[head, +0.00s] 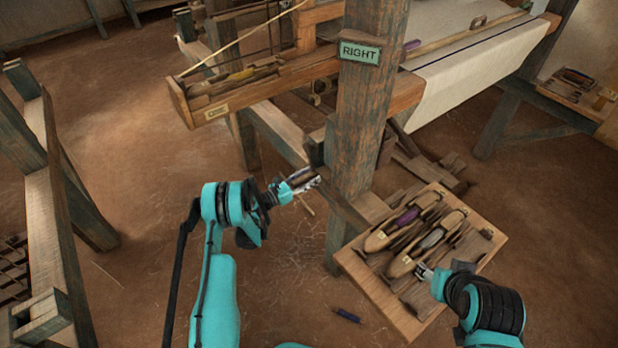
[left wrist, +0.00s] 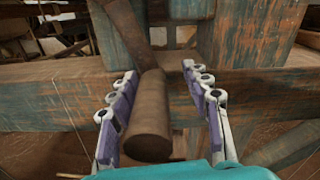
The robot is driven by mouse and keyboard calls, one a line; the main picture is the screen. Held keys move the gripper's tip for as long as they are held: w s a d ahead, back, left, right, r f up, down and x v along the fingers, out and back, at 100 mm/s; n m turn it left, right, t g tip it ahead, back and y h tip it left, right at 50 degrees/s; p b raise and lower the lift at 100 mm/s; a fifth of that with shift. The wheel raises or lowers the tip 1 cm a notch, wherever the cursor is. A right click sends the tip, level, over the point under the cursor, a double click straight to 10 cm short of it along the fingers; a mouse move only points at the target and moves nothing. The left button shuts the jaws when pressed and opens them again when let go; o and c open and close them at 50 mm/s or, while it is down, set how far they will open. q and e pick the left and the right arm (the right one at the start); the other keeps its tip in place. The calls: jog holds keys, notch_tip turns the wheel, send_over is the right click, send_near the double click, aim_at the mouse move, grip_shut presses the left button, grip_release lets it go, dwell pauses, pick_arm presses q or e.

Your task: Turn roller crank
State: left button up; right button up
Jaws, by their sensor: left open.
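The roller crank's brown wooden handle (left wrist: 150,125) shows in the left wrist view as a rounded cylinder pointing toward the camera, with a wooden arm running up from its far end. My left gripper (left wrist: 159,72) is open, with one purple-padded finger on each side of the handle. I cannot tell whether either finger touches it. In the head view my left gripper (head: 306,182) is beside the loom post, and I cannot make out the crank clearly there. My right gripper (head: 424,271) is at the shuttle tray; its finger opening is too small to read.
The thick loom post (head: 362,120) bears a green RIGHT sign (head: 360,53). A wooden tray (head: 408,326) with several shuttles stands at the right. The loom's shuttle-race beam (head: 280,82) and cloth (head: 470,60) are behind.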

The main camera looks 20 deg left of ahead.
pick_arm(q)
notch_tip(320, 180, up, 9)
jog(key=shift+w+f, duration=0.1)
jog(key=shift+f, duration=0.05)
jog(key=shift+w+r, duration=0.15)
jog(key=shift+r, duration=0.45)
jog(key=shift+a+f, duration=0.2)
jog(key=shift+f, duration=0.7)
jog(key=shift+s, duration=0.25)
jog(key=shift+s+a+g, duration=0.25)
jog(key=shift+s+g, duration=0.05)
jog(key=shift+s+a+r, duration=0.2)
jog(key=shift+s, duration=0.3)
jog(key=shift+s+a+r, duration=0.15)
jog(key=shift+s, duration=0.3)
jog(key=shift+s+a+f, duration=0.35)
jog(key=shift+s+a, duration=0.2)
jog(key=shift+a, duration=0.1)
jog(key=shift+v, duration=2.45)
jog(key=shift+d+f, duration=0.1)
